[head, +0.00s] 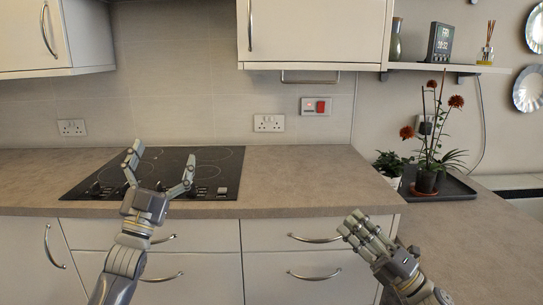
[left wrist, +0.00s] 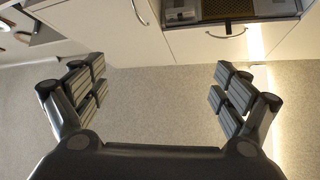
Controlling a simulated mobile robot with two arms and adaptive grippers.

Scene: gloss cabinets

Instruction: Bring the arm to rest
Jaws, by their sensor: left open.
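My left gripper (head: 161,164) is in front of the black hob in the head view, its fingers spread wide and pointing up. In the left wrist view the same gripper (left wrist: 158,85) is open with nothing between its fingers. My right gripper (head: 354,226) is at the lower right in the head view, in front of the drawers near the counter's corner. Its fingers look close together from this angle, and I cannot tell whether they are shut. I see no object in it.
The hob (head: 160,168) is set in the counter (head: 300,172). Drawers with bar handles (head: 315,239) are below. A dark tray (head: 452,186) with potted red flowers (head: 428,179) is at the right. Wall cabinets (head: 310,30) hang above. The counter's middle is clear.

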